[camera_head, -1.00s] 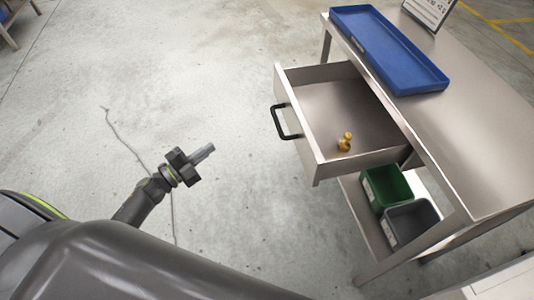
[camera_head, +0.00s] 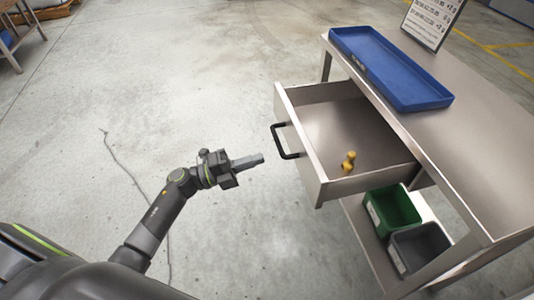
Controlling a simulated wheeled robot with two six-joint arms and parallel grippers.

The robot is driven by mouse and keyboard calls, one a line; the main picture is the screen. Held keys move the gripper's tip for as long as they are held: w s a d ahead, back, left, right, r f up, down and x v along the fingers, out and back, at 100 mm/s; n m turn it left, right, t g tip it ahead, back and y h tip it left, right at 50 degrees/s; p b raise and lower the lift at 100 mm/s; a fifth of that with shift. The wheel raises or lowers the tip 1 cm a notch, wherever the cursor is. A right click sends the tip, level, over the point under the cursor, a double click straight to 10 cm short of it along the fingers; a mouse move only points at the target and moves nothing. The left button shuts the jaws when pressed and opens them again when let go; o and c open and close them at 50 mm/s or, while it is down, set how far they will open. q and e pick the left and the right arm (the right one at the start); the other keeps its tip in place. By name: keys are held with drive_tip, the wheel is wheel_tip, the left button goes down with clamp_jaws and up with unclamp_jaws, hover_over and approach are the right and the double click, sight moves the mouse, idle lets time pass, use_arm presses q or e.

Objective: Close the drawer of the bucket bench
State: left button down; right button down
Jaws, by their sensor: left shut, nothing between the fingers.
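The bucket bench (camera_head: 480,130) is a metal table on the right. Its drawer (camera_head: 318,178) is pulled well out toward the left, with a black bar handle (camera_head: 281,146) on its front. A small brass-coloured weight (camera_head: 349,161) is inside the drawer near its front right corner. My left gripper (camera_head: 258,160) is shut and empty, left of the drawer front, pointing toward the handle. A small gap shows between its tips and the handle in the picture. My right gripper is not in view.
A blue tray (camera_head: 440,100) and a printed sign (camera_head: 432,20) are on the bench top. A green bin (camera_head: 391,210) and a grey bin (camera_head: 420,249) are on the shelf below. The floor left of the drawer is clear.

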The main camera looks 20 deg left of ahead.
sight(296, 152)
use_arm(q)
drive_tip(key=shift+x, duration=1.95)
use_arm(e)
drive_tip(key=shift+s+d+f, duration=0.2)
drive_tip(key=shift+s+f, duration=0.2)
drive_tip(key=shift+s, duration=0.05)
use_arm(q)
drive_tip(key=shift+d, duration=0.1)
